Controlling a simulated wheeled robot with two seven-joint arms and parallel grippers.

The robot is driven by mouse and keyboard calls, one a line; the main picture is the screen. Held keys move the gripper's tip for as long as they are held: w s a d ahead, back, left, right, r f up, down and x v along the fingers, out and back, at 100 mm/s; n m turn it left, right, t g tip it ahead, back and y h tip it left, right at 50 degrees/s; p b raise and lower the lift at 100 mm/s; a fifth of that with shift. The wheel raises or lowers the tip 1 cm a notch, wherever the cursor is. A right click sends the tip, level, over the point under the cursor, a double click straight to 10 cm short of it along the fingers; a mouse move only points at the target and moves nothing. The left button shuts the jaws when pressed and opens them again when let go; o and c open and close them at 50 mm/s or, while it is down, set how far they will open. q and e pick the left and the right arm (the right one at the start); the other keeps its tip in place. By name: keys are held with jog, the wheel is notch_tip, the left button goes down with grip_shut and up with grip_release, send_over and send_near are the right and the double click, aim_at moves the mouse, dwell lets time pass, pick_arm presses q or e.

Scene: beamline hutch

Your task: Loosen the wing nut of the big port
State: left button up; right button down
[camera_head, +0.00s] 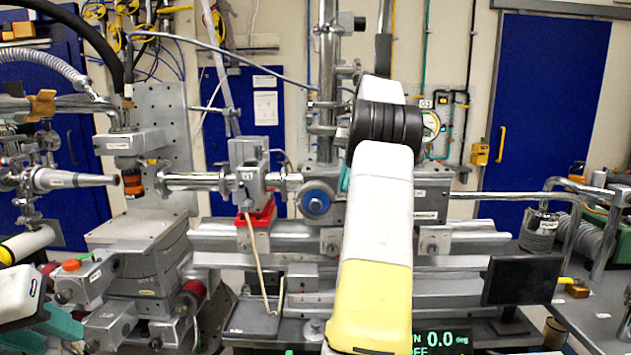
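A round port with a blue centre and a metal rim (315,203) sits on the grey chamber in the middle of the head view. It is likely the big port. I cannot make out its wing nut. My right arm, white and yellow with a black joint, rises from the bottom just right of the port. It covers part of the chamber. Only a teal bit (345,179) shows beside it, and the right gripper's fingers are hidden.
A valve block on a red base (257,214) stands left of the port, with a hanging beige cable. A grey sample stage (138,250) is further left. A black monitor (522,280) and a steel pipe lie to the right. Metal rails run below the port.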

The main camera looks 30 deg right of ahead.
jog(key=shift+f, duration=0.15)
jog(key=c, duration=1.6)
grip_release()
jog(key=shift+c, duration=0.2)
